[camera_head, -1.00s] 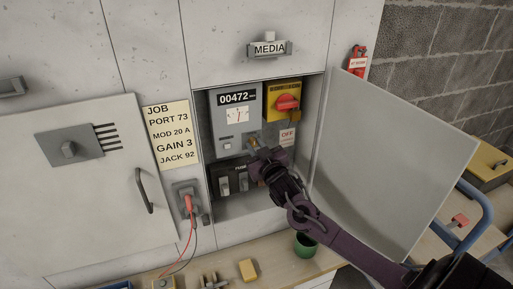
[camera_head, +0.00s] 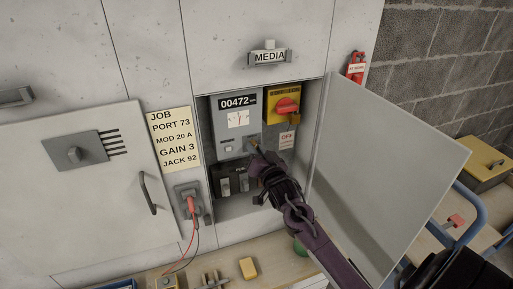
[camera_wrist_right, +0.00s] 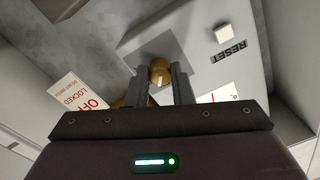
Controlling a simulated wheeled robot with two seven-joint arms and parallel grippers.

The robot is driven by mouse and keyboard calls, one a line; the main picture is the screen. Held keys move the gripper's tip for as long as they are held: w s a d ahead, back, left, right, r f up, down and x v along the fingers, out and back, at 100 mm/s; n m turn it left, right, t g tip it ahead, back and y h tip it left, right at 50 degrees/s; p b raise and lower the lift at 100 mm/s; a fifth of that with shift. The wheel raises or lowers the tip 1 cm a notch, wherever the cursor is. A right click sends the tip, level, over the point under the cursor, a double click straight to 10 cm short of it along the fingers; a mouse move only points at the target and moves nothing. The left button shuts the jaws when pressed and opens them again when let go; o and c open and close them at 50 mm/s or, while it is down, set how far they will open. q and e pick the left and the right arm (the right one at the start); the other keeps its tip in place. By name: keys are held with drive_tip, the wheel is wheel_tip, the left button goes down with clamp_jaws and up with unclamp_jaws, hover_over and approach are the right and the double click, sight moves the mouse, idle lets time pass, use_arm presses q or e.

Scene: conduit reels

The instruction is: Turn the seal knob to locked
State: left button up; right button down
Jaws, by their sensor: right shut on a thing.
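The seal knob (camera_wrist_right: 160,72) is a small brass knob on the grey meter box (camera_head: 228,126) inside the open cabinet. In the right wrist view it sits between the two fingers of my right gripper (camera_wrist_right: 161,80), which is shut on it. In the head view my right gripper (camera_head: 255,150) reaches the lower right of the meter box and mostly hides the knob. I cannot read the knob's position or any lock mark beside it. My left gripper is not in view.
A yellow switch box with a red handle (camera_head: 287,106) and an OFF tag (camera_head: 287,140) are close on the right. Black fuse holders (camera_head: 233,181) sit below. The open cabinet door (camera_head: 390,170) bounds the right side. A RESET button (camera_wrist_right: 223,33) is near the knob.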

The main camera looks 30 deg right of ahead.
drive_tip(key=shift+a+r+m+h+p, duration=0.15)
drive_tip(key=shift+m+p, duration=0.65)
drive_tip(key=shift+m, duration=1.8)
drive_tip(key=shift+d+f+m+h+p, duration=0.15)
drive_tip(key=shift+m+p, duration=0.6)
drive_tip(key=shift+m, duration=1.85)
drive_tip(key=shift+a, duration=0.1)
drive_tip(key=c, duration=1.3)
unclamp_jaws()
drive_tip(key=shift+o, duration=0.2)
drive_tip(key=b+v, duration=0.2)
drive_tip(key=v, duration=0.5)
drive_tip(key=shift+s, duration=0.35)
drive_tip(key=shift+a, duration=0.1)
